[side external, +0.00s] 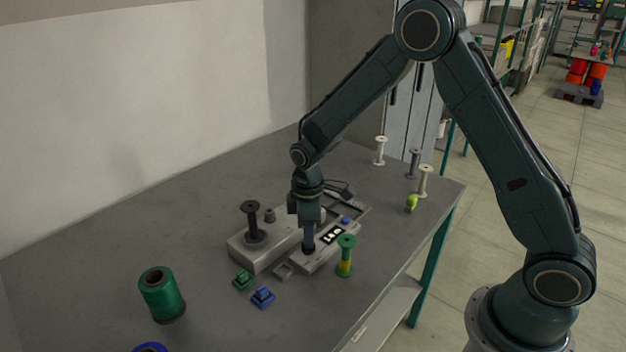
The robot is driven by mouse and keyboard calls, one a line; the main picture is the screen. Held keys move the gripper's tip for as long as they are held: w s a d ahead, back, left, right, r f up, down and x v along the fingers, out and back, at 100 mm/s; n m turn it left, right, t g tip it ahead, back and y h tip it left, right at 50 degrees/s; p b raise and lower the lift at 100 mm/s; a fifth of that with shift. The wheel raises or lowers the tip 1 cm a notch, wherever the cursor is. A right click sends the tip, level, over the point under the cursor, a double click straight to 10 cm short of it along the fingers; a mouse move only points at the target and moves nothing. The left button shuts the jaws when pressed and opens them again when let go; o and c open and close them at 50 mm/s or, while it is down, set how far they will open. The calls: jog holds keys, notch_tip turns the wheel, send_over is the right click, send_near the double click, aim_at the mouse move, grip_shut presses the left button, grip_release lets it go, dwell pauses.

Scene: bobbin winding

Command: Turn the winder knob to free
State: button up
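The winder (262,258) is a light grey machine on the dark table, with a black spindle post (251,222) and a small grey peg on its left part. Its front panel carries white, black-marked labels (331,236) and a blue button (345,219). My gripper (308,244) points straight down at the left end of this panel. A dark round part, seemingly the knob (308,251), shows right at the fingertips. The fingers overlap in this view, so I cannot tell whether they grip it. The knob's pointer and its setting are too small to read.
A green bobbin with yellow thread (345,257) stands close right of the winder. Green (243,280) and blue (262,297) clips lie in front. A green thread cone (161,294) stands front left. Pale and grey bobbins (425,181) stand at the back right.

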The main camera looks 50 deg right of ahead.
jog(key=shift+f, duration=1.5)
grip_shut()
